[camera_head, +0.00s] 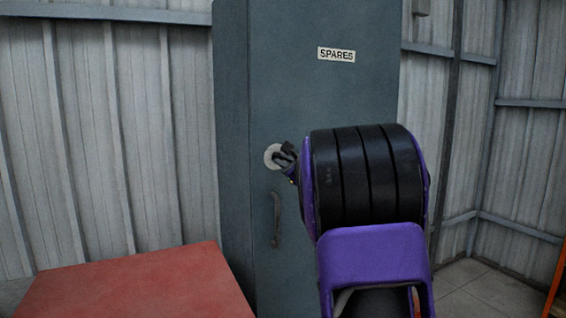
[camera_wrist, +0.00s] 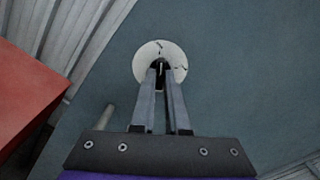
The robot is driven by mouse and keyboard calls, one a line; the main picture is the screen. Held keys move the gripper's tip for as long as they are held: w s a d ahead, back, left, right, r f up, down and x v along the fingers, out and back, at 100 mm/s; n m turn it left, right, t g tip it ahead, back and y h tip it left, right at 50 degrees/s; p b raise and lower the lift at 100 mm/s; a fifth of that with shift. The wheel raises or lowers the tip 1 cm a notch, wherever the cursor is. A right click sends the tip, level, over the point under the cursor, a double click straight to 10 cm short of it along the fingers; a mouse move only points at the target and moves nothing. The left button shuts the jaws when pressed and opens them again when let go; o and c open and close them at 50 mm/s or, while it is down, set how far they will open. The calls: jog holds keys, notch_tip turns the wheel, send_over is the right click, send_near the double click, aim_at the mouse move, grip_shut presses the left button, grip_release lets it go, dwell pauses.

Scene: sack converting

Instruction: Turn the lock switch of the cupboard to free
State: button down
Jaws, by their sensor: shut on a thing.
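The cupboard (camera_head: 325,95) is a tall dark grey-green cabinet with a "SPARES" label. Its lock switch has a round pale plate (camera_head: 270,156) on the door, above the handle; the plate also shows in the wrist view (camera_wrist: 144,60). My gripper (camera_head: 283,158) is at the plate, with both fingers reaching to its middle. In the wrist view my gripper (camera_wrist: 161,72) is shut on the small dark knob of the switch (camera_wrist: 160,66). The fingers hide most of the knob. Small dark marks show on the plate, too small to read.
A dark vertical door handle (camera_head: 276,218) sits below the switch; it shows in the wrist view (camera_wrist: 107,117) left of my fingers. A red flat-topped object (camera_head: 135,285) stands at the lower left. Corrugated metal walls (camera_head: 100,130) stand behind. An orange edge (camera_head: 556,285) shows at the far right.

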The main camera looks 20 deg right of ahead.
jog(key=shift+m+p, duration=2)
jog(key=shift+m, duration=6.1)
jog(key=shift+a, duration=0.1)
jog(key=c, duration=0.9)
grip_release()
jog(key=shift+s, duration=0.15)
